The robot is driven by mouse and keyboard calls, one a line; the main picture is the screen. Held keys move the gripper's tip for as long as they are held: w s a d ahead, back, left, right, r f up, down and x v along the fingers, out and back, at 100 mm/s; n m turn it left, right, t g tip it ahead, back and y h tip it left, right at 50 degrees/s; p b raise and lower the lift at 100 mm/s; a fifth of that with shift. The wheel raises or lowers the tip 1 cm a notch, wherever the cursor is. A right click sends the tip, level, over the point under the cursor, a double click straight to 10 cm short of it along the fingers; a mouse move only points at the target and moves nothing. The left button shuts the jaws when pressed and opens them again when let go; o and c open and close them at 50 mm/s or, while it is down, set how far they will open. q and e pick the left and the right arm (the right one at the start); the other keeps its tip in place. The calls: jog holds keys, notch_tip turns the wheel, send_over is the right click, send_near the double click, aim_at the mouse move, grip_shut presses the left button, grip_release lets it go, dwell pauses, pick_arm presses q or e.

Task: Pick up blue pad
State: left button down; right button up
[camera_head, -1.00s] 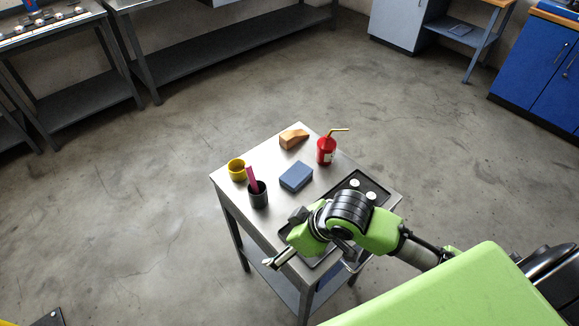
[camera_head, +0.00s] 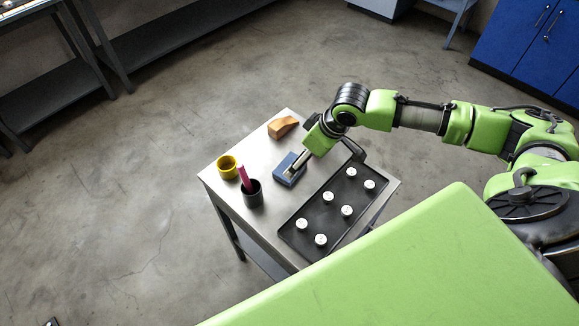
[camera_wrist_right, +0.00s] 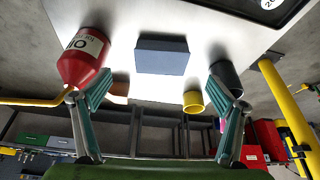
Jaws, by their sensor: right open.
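The blue pad (camera_head: 283,168) is a flat block lying on the metal table, near its middle. My right gripper (camera_head: 292,169) is over it in the head view, its finger hiding part of the pad. In the right wrist view the blue pad (camera_wrist_right: 162,54) shows whole, ahead of and between the two spread fingers of my right gripper (camera_wrist_right: 160,88). The gripper is open and empty, with visible gaps to the pad on both sides. My left gripper is in neither view.
A yellow cup (camera_head: 228,167), a dark cup (camera_head: 252,194) holding a pink object, and an orange-brown wedge (camera_head: 283,127) stand around the pad. A red oil can (camera_wrist_right: 83,57) is near the left finger. A black tray (camera_head: 325,222) holds several white-topped pieces.

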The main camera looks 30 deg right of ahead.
aim_at(289, 159)
jog(key=x, duration=0.2)
jog(key=shift+w+f, duration=0.15)
jog(key=shift+f, duration=0.1)
jog(key=shift+w+a+f, duration=0.15)
jog(key=shift+a+f, duration=0.05)
jog(key=shift+f, duration=0.2)
jog(key=x, duration=0.2)
jog(key=p+x, duration=0.1)
jog(key=x, duration=0.1)
jog(key=shift+w+a+p, duration=0.25)
jog(key=shift+p, duration=0.05)
jog(key=shift+w+f, duration=0.1)
jog(key=shift+f, duration=0.15)
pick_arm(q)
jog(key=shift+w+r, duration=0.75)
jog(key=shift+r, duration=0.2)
pick_arm(e)
jog(key=shift+c, duration=0.4)
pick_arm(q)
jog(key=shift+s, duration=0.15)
pick_arm(e)
jog(key=c, duration=1.1)
